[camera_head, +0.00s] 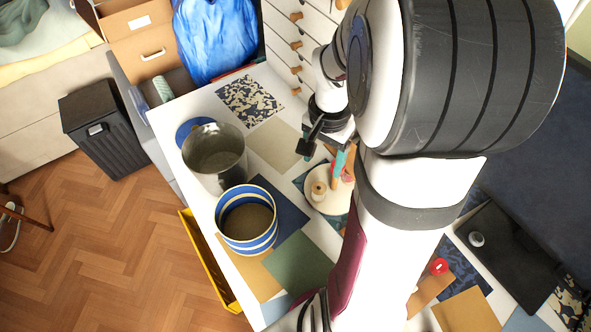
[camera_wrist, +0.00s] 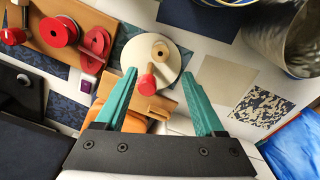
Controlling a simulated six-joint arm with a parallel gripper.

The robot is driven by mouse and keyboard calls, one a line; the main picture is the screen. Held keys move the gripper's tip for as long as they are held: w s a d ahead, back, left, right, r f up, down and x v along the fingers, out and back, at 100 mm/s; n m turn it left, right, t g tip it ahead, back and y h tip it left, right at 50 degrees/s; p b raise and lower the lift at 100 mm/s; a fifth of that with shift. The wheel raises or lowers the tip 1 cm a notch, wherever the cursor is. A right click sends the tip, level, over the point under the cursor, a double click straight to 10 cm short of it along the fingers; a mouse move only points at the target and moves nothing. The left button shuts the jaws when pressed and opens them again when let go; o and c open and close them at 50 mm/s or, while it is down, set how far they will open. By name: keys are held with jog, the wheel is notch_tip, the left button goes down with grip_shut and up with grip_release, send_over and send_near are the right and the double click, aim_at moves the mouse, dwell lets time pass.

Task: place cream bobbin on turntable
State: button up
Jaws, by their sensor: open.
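The turntable (camera_wrist: 138,60) is a round cream disc on the table; it also shows in the head view (camera_head: 330,207), partly behind my arm. A small cream bobbin (camera_wrist: 160,49) stands on the disc, off its middle; in the head view the bobbin (camera_head: 318,189) is toward the disc's left side. My gripper (camera_wrist: 158,73) has teal fingers, spread apart with nothing clasped. Its fingertips appear over the disc, with the bobbin just beyond the gap between them. A red piece with a pale wooden end (camera_wrist: 147,83) shows between the fingers, overlapping the disc's near edge.
A wooden board (camera_wrist: 80,20) with red spools lies beside the turntable. A metal pot (camera_head: 214,157) and a blue-striped tub (camera_head: 246,220) stand to the left. Flat fabric swatches (camera_head: 300,262) cover much of the white table. A drawer unit (camera_head: 292,45) stands behind.

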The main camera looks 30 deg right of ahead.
jog(key=s+a+r+n+y, duration=0.1)
jog(key=s+a+r+n, duration=0.2)
jog(key=s+a, duration=0.3)
jog(key=s+a+r+n, duration=0.3)
jog(key=s+a+n, duration=0.2)
jog(key=a, duration=0.8)
jog(key=shift+s+a+r+y, duration=0.15)
jog(key=shift+s+r+y, duration=0.2)
jog(key=shift+s, duration=0.5)
